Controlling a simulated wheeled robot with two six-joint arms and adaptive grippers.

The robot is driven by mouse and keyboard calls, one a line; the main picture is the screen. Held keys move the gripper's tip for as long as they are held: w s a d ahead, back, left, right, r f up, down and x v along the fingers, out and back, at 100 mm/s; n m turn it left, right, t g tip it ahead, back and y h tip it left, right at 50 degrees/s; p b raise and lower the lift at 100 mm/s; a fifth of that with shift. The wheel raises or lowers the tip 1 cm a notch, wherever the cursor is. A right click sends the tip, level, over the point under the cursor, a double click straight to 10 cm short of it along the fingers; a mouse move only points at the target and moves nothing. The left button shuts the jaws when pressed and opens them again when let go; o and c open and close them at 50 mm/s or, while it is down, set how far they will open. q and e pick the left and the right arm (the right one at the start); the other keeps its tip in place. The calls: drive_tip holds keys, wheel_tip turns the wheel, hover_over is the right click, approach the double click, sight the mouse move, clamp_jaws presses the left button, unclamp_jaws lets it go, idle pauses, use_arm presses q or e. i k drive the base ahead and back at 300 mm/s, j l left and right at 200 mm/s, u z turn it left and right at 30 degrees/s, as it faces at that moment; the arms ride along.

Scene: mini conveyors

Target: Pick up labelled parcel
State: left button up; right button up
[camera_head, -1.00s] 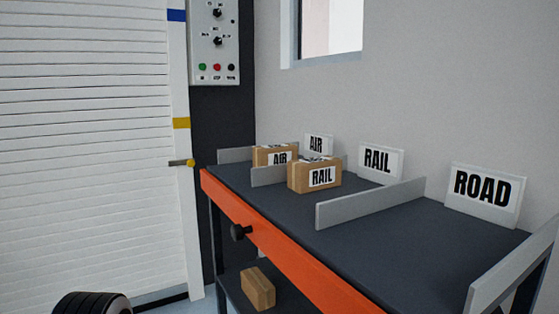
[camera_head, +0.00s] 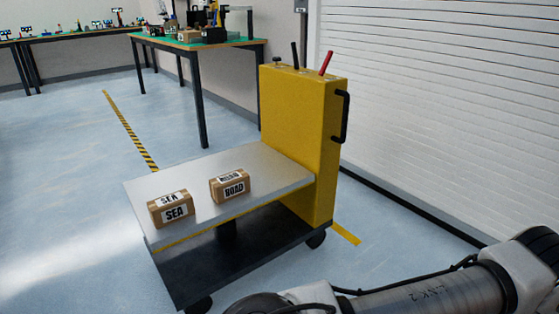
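Two brown labelled parcels sit apart on the grey top of a yellow cart (camera_head: 282,178). The parcel marked SEA (camera_head: 156,208) is on the left, near the top's front left edge. The parcel marked ROAD (camera_head: 216,190) is to its right and a little farther back. Both carry white labels on the top and the side facing me. One of my arms crosses the lower right, but its gripper is outside the frame. Neither gripper shows.
The cart has a tall yellow column (camera_head: 295,125) with a black handle and a dark lower shelf (camera_head: 225,265). A green-topped workbench (camera_head: 172,44) stands behind. A white roller shutter (camera_head: 440,110) is at the right. Blue floor (camera_head: 60,200) is clear at the left.

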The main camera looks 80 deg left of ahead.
sight(225, 187)
drive_tip(key=k+l+u, duration=0.1)
drive_tip(key=k+u, duration=0.55)
drive_tip(key=i+u, duration=0.15)
drive_tip(key=u, duration=0.35)
drive_tip(key=i+l+u, duration=0.1)
drive_tip(key=u, duration=0.35)
drive_tip(key=i+l+u, duration=0.15)
drive_tip(key=u, duration=0.35)
drive_tip(key=i+l+u, duration=0.1)
drive_tip(key=u, duration=0.35)
drive_tip(key=l+u, duration=0.25)
drive_tip(key=u, duration=0.25)
drive_tip(key=i+l+u, duration=0.25)
drive_tip(key=i+l, duration=0.05)
drive_tip(key=i, duration=0.1)
